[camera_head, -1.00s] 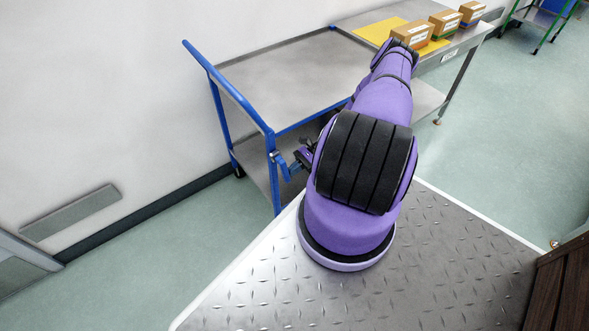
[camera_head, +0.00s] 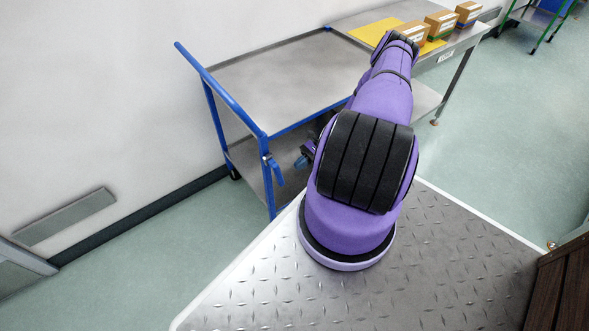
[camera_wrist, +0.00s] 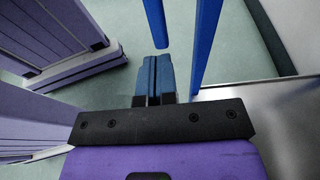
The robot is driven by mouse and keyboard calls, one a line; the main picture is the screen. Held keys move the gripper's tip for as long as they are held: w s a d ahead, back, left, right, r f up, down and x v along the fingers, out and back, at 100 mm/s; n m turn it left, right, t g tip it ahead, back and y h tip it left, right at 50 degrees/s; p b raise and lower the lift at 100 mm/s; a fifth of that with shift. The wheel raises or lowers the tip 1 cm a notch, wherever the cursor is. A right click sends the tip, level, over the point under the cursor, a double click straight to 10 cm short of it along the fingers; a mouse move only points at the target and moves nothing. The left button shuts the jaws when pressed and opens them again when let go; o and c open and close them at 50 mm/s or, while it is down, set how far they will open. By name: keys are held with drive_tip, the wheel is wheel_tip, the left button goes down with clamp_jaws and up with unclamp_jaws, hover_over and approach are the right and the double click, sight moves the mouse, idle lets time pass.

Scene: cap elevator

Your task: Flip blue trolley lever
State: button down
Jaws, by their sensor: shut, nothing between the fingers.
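The blue trolley (camera_head: 233,88) stands against the wall at left centre, with a grey steel top. Its blue lever (camera_head: 275,171) hangs from the near corner post, tilted slightly with its free end low. In the wrist view the lever (camera_wrist: 155,22) shows as a short blue bar beside the longer blue post (camera_wrist: 206,42). My gripper (camera_wrist: 154,72) is shut and empty, its blue fingertips just short of the lever's free end, with a small gap visible. In the head view my gripper (camera_head: 302,160) is partly hidden behind my arm, right of the lever.
A steel table (camera_head: 452,48) adjoins the trolley, bearing a yellow sheet (camera_head: 372,30) and cardboard boxes (camera_head: 441,23). A wall vent (camera_head: 63,217) is at lower left. Open green floor (camera_head: 530,130) lies at right. A dark wooden item (camera_head: 562,290) stands at lower right.

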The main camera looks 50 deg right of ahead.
drive_tip(key=f+v, duration=0.1)
drive_tip(key=v, duration=0.7)
drive_tip(key=shift+d, duration=0.1)
idle(0.4)
